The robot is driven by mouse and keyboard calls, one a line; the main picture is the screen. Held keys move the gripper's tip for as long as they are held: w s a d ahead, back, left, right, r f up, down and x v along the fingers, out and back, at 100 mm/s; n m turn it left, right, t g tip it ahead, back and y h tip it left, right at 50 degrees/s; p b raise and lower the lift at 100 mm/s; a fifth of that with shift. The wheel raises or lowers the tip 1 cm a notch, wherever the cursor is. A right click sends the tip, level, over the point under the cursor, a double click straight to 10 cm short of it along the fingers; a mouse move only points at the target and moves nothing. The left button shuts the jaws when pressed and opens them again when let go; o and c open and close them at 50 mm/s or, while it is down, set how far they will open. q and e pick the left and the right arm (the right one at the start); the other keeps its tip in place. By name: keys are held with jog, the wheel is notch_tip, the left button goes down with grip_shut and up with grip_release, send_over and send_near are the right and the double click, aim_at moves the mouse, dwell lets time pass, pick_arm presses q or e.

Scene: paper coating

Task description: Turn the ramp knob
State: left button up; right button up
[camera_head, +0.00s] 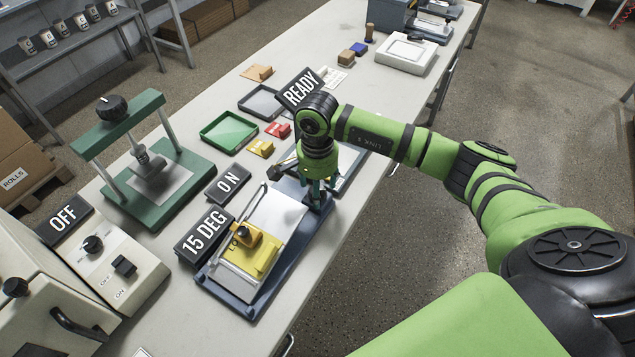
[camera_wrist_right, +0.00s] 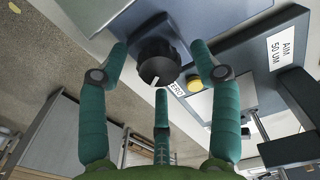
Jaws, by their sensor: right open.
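My right gripper (camera_head: 317,200) points down at the right edge of the blue coating device (camera_head: 228,300). In the right wrist view its three fingers (camera_wrist_right: 158,62) are spread and open around a black round knob (camera_wrist_right: 156,68) with a white pointer line. The fingertips appear apart from the knob. In the head view this knob is hidden behind the gripper. No label naming a ramp is readable, so I cannot tell if this is the ramp knob. My left gripper is not in view.
A yellow button (camera_wrist_right: 194,85) and a "ZERO" label (camera_wrist_right: 178,89) sit beside the knob. An "AIM 50 UM" label (camera_wrist_right: 287,47) is at right. A control box (camera_head: 110,262) with knob and switch and a green press (camera_head: 150,180) stand left.

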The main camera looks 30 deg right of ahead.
jog(key=c, duration=1.1)
jog(key=shift+c, duration=0.2)
jog(key=m+b, duration=0.4)
jog(key=shift+f, duration=0.2)
jog(key=m+b, duration=0.2)
jog(key=m, duration=0.1)
jog(key=shift+r+m+b, duration=0.15)
jog(key=shift+m+b, duration=0.7)
jog(key=shift+m, duration=0.45)
jog(key=o, duration=1.1)
jog(key=shift+s, duration=0.1)
